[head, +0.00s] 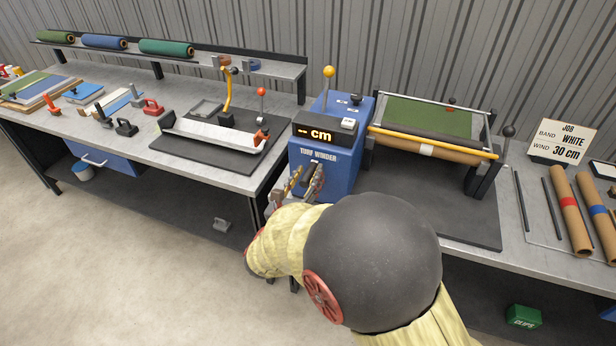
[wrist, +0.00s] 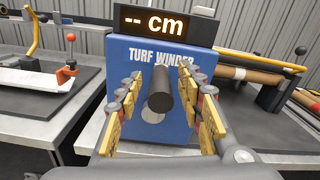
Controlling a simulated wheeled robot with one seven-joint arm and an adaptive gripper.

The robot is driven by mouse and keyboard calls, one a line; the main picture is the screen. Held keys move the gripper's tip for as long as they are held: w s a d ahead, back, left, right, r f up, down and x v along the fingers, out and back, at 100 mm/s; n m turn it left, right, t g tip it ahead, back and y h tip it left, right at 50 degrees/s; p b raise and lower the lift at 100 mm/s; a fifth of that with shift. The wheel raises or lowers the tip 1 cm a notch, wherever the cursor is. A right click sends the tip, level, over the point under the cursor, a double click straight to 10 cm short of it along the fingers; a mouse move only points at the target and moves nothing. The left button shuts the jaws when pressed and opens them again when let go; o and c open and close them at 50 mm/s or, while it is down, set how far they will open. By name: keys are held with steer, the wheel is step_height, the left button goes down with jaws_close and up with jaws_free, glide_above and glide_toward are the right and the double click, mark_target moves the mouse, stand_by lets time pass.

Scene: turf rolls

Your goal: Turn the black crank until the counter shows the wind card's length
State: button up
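The blue turf winder (head: 338,170) stands on the bench with a counter (head: 320,134) on top reading "-- cm"; the counter also shows in the wrist view (wrist: 160,23). The job card (head: 562,142) on the right reads band white, wind 30 cm. The black crank's dark round handle (wrist: 159,93) points toward me on the winder's front. My gripper (wrist: 168,104) is open, with a yellow-padded finger on each side of the handle and gaps visible. In the head view my gripper (head: 302,184) is at the winder's front; the crank is mostly hidden there.
Right of the winder, a green turf sheet (head: 430,118) lies on a frame with a yellow bar (head: 440,143). Brown rolls (head: 570,212) lie farther right. Left are a white trough (head: 212,136) on a dark mat and a red-knobbed lever (head: 261,93). The floor before the bench is clear.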

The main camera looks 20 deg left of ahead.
steer(key=c, duration=0.3)
jaws_close()
stand_by(0.7)
